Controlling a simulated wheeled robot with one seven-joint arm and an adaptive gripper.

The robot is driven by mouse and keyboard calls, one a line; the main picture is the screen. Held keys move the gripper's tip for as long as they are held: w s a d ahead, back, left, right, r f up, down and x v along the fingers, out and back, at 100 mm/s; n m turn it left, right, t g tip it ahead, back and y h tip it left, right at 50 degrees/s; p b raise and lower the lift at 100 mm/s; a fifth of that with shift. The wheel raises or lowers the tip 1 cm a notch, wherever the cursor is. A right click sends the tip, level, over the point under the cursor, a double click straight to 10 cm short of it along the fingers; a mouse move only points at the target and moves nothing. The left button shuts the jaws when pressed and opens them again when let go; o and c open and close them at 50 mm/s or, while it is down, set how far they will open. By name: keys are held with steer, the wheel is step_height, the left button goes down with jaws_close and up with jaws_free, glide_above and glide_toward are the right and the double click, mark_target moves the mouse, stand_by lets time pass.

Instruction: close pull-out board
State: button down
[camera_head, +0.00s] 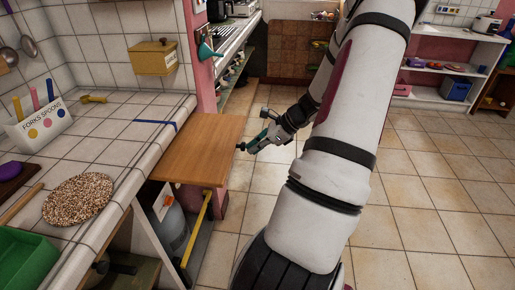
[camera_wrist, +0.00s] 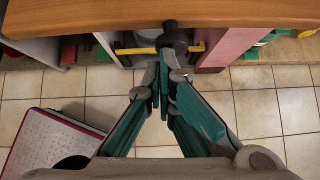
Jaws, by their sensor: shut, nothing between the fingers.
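The pull-out board (camera_head: 199,150) is a flat wooden panel sticking out from under the tiled counter, over the open shelf space. My gripper (camera_head: 243,148) is at the board's outer edge, to the right of it in the head view. In the wrist view the board (camera_wrist: 110,18) spans the top, with a dark round knob (camera_wrist: 172,38) at its front edge. My gripper (camera_wrist: 163,75) is shut and empty, with its fingertips just below the knob. I cannot tell whether they touch it.
A tiled counter (camera_head: 115,120) runs along the left with a cork mat (camera_head: 78,198) and a green tray (camera_head: 25,258). Under the board are a grey cylinder (camera_head: 170,225) and a yellow bar (camera_head: 197,228). A pink post (camera_head: 205,95) stands behind the board. The tiled floor at right is open.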

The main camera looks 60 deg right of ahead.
mark_target(188, 142)
steer(key=w+a, duration=0.2)
steer(key=w, duration=0.4)
steer(key=w+a+b, duration=0.1)
steer(key=w+a, duration=0.2)
steer(key=w, duration=0.4)
steer(key=w+a+b, duration=0.1)
steer(key=w+a, duration=0.2)
steer(key=w, duration=0.3)
steer(key=shift+w, duration=0.2)
steer(key=shift+w+a, duration=0.2)
steer(key=shift+w, duration=0.2)
steer(key=shift+r, duration=0.1)
